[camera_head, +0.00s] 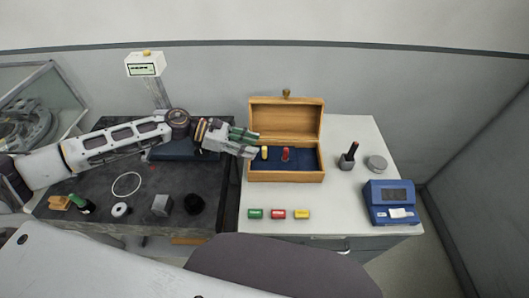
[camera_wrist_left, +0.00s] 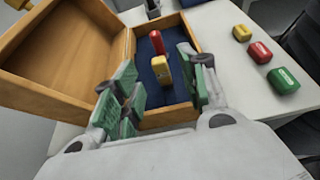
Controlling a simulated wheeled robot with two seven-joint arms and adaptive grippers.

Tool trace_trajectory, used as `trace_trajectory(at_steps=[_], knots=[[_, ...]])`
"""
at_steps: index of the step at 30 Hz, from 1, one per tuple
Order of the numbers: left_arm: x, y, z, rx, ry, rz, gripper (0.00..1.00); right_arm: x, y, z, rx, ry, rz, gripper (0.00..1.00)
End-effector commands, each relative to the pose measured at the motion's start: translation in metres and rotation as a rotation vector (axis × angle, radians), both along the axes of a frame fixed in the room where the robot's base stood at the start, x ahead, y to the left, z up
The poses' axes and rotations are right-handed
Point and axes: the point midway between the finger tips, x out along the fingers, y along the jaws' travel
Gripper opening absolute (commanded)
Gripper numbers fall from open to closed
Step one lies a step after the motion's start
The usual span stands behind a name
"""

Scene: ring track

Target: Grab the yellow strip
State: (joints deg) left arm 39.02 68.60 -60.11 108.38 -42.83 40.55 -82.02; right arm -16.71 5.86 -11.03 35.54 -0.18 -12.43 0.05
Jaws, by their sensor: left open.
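A yellow strip (camera_head: 264,153) stands upright inside the open wooden box (camera_head: 285,176), on its dark blue lining. In the left wrist view the yellow strip (camera_wrist_left: 161,70) shows between the two green-padded fingers, with the red strip (camera_wrist_left: 156,42) just beyond it. My left gripper (camera_head: 253,143) is open at the left side of the box, close to the yellow strip. No contact with the strip can be made out. My right gripper is not in view.
Green (camera_head: 255,213), red (camera_head: 278,214) and yellow (camera_head: 302,214) blocks lie in front of the box on the white table. The raised lid (camera_head: 286,118) is behind.

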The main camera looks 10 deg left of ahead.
Motion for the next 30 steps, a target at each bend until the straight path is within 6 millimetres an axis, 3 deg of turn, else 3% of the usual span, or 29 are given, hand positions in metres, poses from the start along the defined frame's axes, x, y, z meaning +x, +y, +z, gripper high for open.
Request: trace_trajectory(at_steps=[14, 23, 30], knots=[[0.001, -0.004, -0.001, -0.001, 0.000, 0.000, 0.43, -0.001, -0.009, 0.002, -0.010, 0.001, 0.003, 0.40], [0.006, -0.023, -0.006, -0.002, 0.000, -0.001, 0.43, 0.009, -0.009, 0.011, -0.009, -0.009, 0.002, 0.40], [0.010, -0.042, -0.015, -0.002, 0.000, 0.000, 0.43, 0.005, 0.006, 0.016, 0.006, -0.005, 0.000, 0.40]])
